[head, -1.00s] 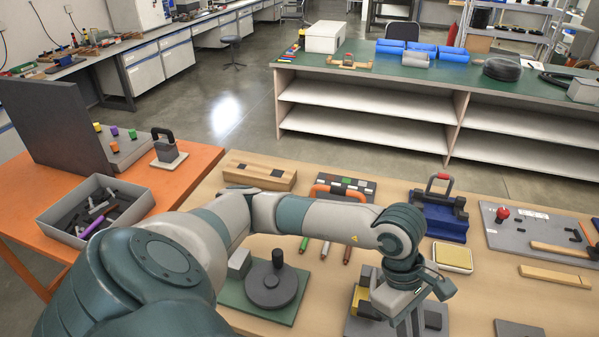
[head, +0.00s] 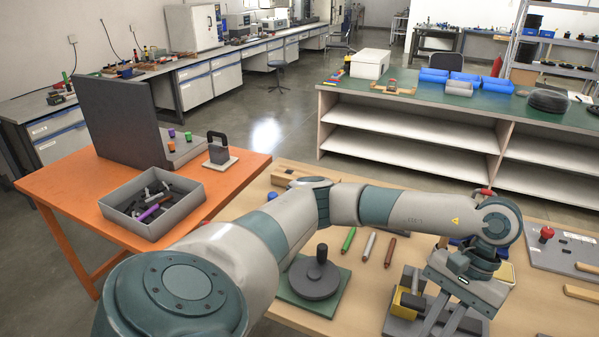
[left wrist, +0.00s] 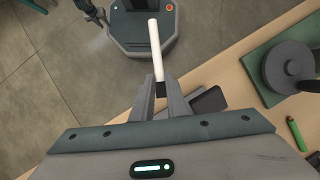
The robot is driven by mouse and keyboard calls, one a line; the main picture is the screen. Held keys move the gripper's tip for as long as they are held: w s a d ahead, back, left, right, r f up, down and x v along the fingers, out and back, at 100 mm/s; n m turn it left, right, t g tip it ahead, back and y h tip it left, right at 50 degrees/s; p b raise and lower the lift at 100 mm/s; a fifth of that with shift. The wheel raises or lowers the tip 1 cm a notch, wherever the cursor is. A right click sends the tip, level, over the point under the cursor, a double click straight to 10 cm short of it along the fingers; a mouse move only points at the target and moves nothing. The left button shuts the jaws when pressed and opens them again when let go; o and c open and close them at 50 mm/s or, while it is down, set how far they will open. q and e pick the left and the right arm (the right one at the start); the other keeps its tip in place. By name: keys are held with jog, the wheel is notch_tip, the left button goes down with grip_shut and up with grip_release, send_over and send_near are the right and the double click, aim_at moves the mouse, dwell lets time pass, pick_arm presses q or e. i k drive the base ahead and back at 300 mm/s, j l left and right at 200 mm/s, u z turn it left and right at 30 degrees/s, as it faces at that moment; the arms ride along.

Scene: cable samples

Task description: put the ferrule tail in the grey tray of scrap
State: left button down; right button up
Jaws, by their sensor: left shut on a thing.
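My left gripper (left wrist: 160,88) is shut on a slim white rod (left wrist: 156,48) in the left wrist view, which looks to be the ferrule tail. The rod sticks out beyond the fingertips, and a dark bit shows between the fingers. In the head view my left gripper (head: 441,326) is at the lower right, over the near table. Its tips are cut off by the bottom edge, and the rod does not show there. The grey tray of scrap (head: 192,207) is on the orange table at the left, with dark, grey and purple pieces inside. My right gripper is not in view.
On the near table, a round grey fixture with an upright knob (head: 314,278) sits on a green plate. Green (head: 349,238), pale (head: 369,245) and brown (head: 390,251) rods lie beside it. A tall grey panel (head: 118,118) and a padlock-like block (head: 218,152) stand behind the tray.

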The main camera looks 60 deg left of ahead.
aim_at(142, 206)
jog(key=u, duration=2.15)
jog(key=i+j, duration=0.15)
jog(key=i, duration=0.25)
jog(key=i+j, duration=0.2)
jog(key=i, duration=0.25)
jog(key=i+j, duration=0.15)
jog(key=i, duration=0.25)
